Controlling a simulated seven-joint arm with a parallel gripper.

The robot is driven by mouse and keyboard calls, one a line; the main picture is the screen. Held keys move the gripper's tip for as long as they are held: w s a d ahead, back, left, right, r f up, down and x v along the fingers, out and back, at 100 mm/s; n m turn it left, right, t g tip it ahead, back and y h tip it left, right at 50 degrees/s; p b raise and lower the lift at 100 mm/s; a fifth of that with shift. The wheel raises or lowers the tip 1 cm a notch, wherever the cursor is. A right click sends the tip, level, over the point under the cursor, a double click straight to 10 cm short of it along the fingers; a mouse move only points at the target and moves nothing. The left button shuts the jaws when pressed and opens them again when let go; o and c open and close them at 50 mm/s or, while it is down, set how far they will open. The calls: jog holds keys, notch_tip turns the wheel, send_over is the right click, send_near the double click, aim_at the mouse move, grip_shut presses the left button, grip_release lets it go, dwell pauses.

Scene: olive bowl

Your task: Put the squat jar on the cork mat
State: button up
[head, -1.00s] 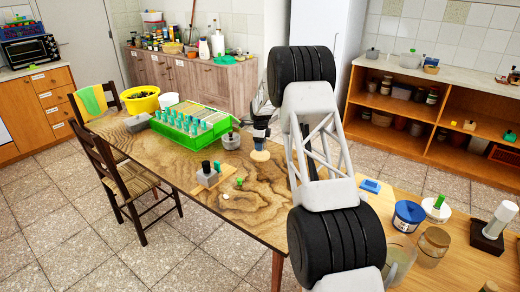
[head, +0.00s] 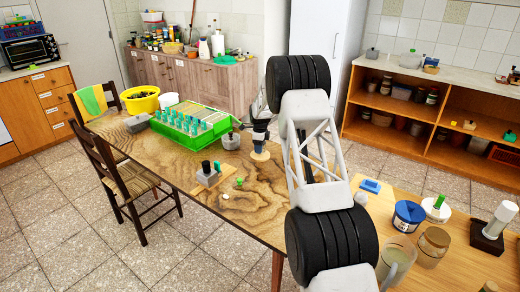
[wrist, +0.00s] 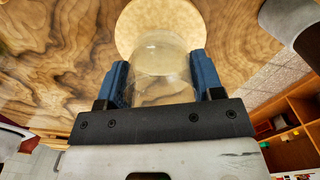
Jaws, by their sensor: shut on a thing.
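The squat jar (wrist: 162,62) is clear glass and stands between the two blue fingers of my gripper (wrist: 160,78) in the wrist view. My gripper is shut on it. The cork mat (wrist: 140,22) is a pale round disc just beyond the jar, and the jar overlaps its near part in that view. In the head view my gripper (head: 260,137) is low over the table, right above the cork mat (head: 260,156). I cannot make out the jar there, and I cannot tell whether its base touches the mat.
The wooden table (head: 245,205) has bare room in front of the mat. A grey pot (head: 231,142) stands close to the mat's left, with a green rack (head: 205,133) beyond it. A block with a dark-topped item (head: 208,177) stands nearer. Several containers, including a blue tub (head: 408,216), stand at right.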

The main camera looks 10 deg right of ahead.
jog(key=shift+f, duration=0.55)
jog(key=shift+f, duration=0.1)
jog(key=o, duration=1.2)
notch_tip(320, 180, up, 12)
jog(key=shift+r, duration=0.1)
dwell(0.7)
